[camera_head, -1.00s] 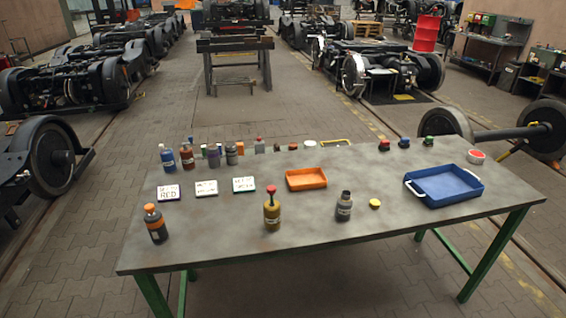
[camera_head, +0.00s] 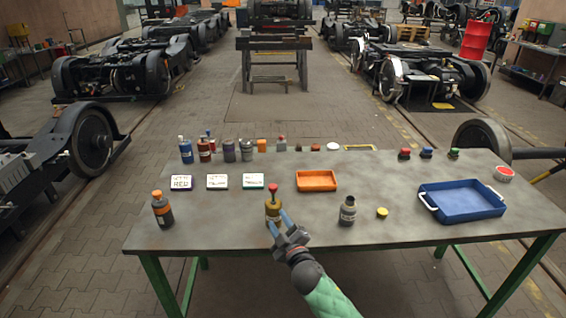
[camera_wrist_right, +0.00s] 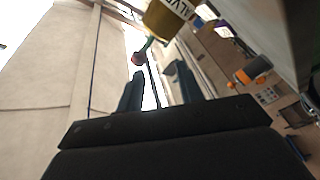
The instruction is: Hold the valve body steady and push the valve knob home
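The valve body (camera_head: 273,212) is a yellow-olive, bottle-like piece standing upright on the grey table, left of the table's middle front. The red valve knob (camera_head: 272,190) stands out on top of it. In the right wrist view, the valve body (camera_wrist_right: 168,18) shows part of its label, and the knob (camera_wrist_right: 138,57) sits on a thin stem. My right gripper (camera_head: 278,220) is open, with its blue fingers close to the valve body in the head view. In the wrist view the fingers (camera_wrist_right: 160,68) are apart with nothing held between them. My left gripper is not in view.
The front strip of table is mostly clear.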

